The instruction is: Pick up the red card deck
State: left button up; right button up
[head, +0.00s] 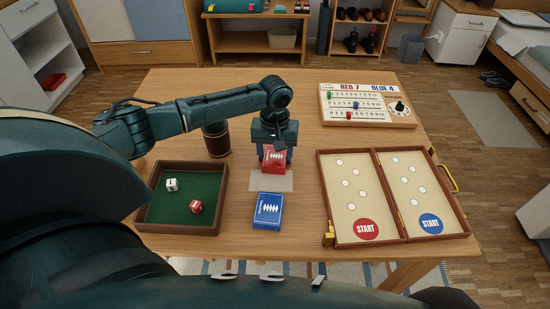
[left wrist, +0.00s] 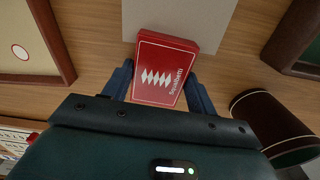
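The red card deck (head: 273,160) lies at the near left of the table's middle, by a pale grey mat (head: 284,183). My left gripper (head: 273,146) is over it, pointing down. In the left wrist view the red deck (left wrist: 164,70) lies between the two blue fingers (left wrist: 160,88), slightly turned relative to them. A narrow gap shows beside the right finger, so the gripper looks open around the deck. Whether the left finger touches is unclear. My right gripper is not in view.
A blue card deck (head: 268,211) lies just in front. A green-lined tray (head: 222,188) with two dice is at left, a dark cup (head: 216,140) behind it. An open game board (head: 328,205) is at right, a scoreboard (head: 368,118) behind it.

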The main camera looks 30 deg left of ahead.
pick_arm(q)
jog(key=c, duration=0.5)
jog(key=shift+c, duration=0.2)
